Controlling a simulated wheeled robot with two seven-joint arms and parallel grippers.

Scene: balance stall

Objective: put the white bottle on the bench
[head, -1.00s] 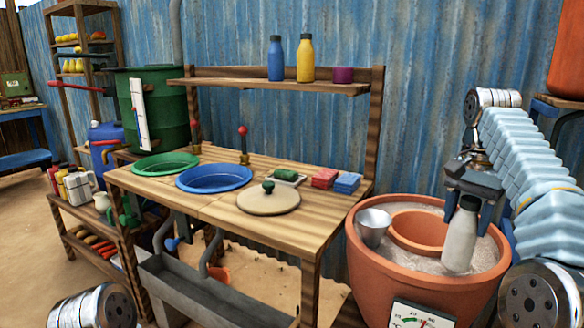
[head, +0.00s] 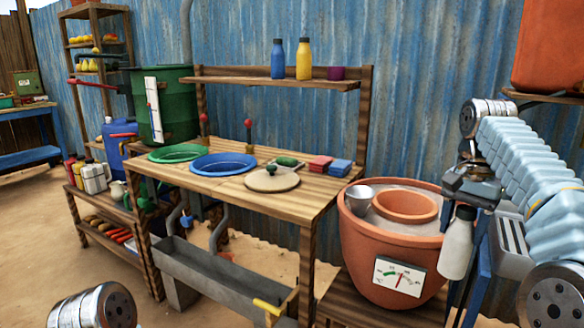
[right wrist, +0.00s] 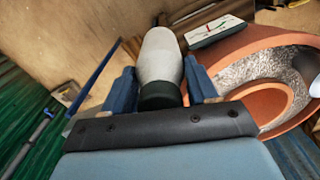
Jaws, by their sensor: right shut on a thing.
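The white bottle (head: 457,245) hangs below my right gripper (head: 470,203) in the head view, just right of the terracotta pot. In the right wrist view the white bottle (right wrist: 161,62) sits between the blue fingers of my right gripper (right wrist: 162,88), its dark cap nearest the palm. The right gripper is shut on it. The wooden bench (head: 221,195) stands left of the pot. Its top holds a green basin (head: 175,153), a blue basin (head: 223,166) and a round lid (head: 271,181). My left gripper is not in view.
The terracotta pot (head: 385,262) with a dial on its front stands between bench and bottle. A metal cup (head: 359,199) sits in its rim. Red (head: 320,164) and blue (head: 340,168) blocks lie at the bench's back right. The bench's front right has bare wood.

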